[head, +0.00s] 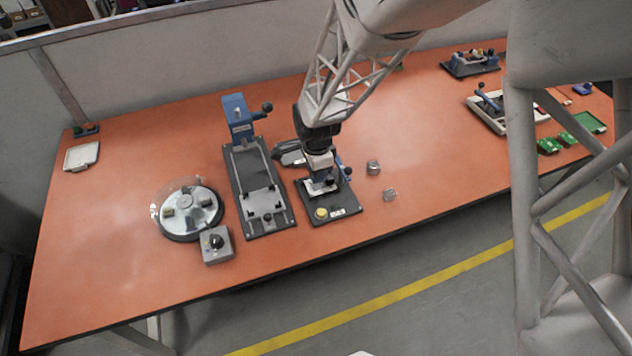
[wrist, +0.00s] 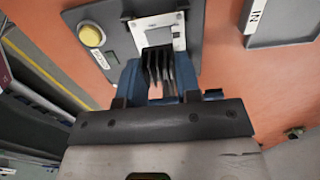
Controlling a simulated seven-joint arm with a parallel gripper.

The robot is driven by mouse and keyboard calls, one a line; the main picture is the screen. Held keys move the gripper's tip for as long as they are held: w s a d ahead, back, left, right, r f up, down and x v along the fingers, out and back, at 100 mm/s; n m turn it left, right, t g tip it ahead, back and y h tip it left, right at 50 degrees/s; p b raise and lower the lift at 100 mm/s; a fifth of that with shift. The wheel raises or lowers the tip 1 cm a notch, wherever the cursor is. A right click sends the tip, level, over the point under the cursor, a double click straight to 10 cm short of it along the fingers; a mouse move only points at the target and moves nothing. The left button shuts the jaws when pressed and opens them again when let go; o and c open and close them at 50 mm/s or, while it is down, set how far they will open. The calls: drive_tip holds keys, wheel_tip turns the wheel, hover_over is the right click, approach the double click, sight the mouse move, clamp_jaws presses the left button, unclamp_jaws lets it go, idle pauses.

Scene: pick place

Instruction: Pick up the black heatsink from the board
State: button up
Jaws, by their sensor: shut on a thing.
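The black heatsink (wrist: 160,66) shows its dark fins between the blue fingers of my gripper (wrist: 158,88) in the wrist view. My gripper is shut on it. The heatsink lies against or just over a pale metal plate (wrist: 150,25) on the dark grey board (wrist: 72,17); I cannot tell whether it touches. In the head view my gripper (head: 320,186) points down over the board (head: 345,208), which has a yellow button (head: 321,213) at its front corner. The heatsink is too small and covered to make out in the head view.
A blue-topped press fixture (head: 240,122) stands left of the board. Beyond it are a round metal turntable (head: 187,231) and a grey knob box (head: 216,245). Two small metal blocks (head: 373,168) lie right of the board.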

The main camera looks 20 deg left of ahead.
drive_tip(key=shift+r, duration=1.4)
